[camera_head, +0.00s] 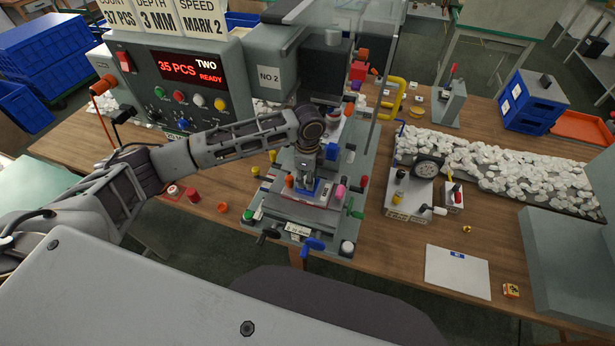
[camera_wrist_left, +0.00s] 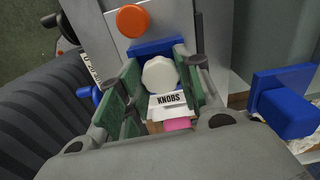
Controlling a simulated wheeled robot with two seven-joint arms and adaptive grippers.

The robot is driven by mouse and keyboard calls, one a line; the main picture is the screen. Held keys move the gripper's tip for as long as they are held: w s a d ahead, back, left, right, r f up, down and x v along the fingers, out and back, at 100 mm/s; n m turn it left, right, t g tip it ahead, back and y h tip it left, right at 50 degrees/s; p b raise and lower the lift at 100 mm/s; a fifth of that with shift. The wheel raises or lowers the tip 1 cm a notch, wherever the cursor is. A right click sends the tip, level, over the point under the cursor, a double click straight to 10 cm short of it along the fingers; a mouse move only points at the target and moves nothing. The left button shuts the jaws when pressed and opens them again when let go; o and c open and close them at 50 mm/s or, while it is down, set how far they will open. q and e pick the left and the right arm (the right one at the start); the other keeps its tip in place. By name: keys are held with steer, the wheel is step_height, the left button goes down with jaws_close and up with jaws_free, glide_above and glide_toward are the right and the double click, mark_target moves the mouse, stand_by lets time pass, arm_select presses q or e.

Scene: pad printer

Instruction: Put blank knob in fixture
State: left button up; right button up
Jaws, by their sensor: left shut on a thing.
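The white blank knob (camera_wrist_left: 160,74) sits between the green-padded fingers of my left gripper (camera_wrist_left: 160,82) in the left wrist view. The gripper is shut on it. In the head view my left gripper (camera_head: 308,182) points down over the fixture (camera_head: 318,190) on the pad printer's bed. A label reading KNOBS (camera_wrist_left: 174,98) shows just below the knob in the wrist view, and a blue block (camera_wrist_left: 150,46) shows behind it. The knob is hidden by the gripper in the head view. I cannot tell whether it touches the fixture. My right gripper is not in view.
The printer's control box (camera_head: 182,80) stands left of the bed. Coloured knobs and levers, including a blue handle (camera_head: 314,244), surround the fixture. A dial gauge (camera_head: 427,167) stands to the right, before a tray of many white pieces (camera_head: 500,165). A white sheet (camera_head: 457,275) lies front right.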

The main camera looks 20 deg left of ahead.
arm_select(q)
steer(key=shift+f, duration=0.1)
steer(key=o, duration=0.8)
steer(key=shift+r, duration=2.95)
